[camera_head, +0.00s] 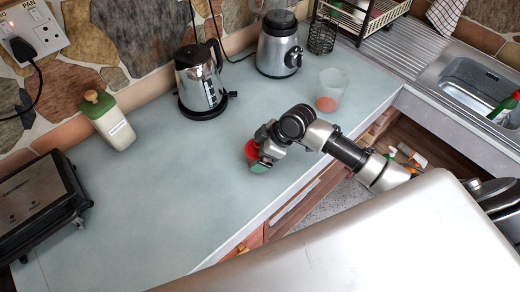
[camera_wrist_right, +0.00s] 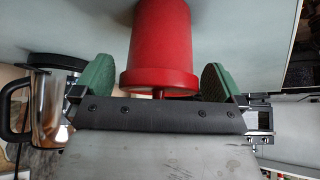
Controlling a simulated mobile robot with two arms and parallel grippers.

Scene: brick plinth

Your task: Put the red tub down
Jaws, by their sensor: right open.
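The red tub (camera_head: 252,150) is at the counter near its front edge, mostly hidden by my right gripper in the head view. In the right wrist view the red tub (camera_wrist_right: 160,45) sits between the two green finger pads, with a gap on each side. My right gripper (camera_head: 258,160) is open around it; it also shows in the right wrist view (camera_wrist_right: 158,82). Whether the tub's base touches the counter (camera_head: 170,190) cannot be told. My left gripper is not in view.
A kettle (camera_head: 200,82), a blender (camera_head: 278,45) and a clear cup with red contents (camera_head: 330,90) stand behind. A green-topped bottle (camera_head: 108,120) and a black grill (camera_head: 40,205) are at the left. The sink (camera_head: 470,85) is at the right. The counter's middle is clear.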

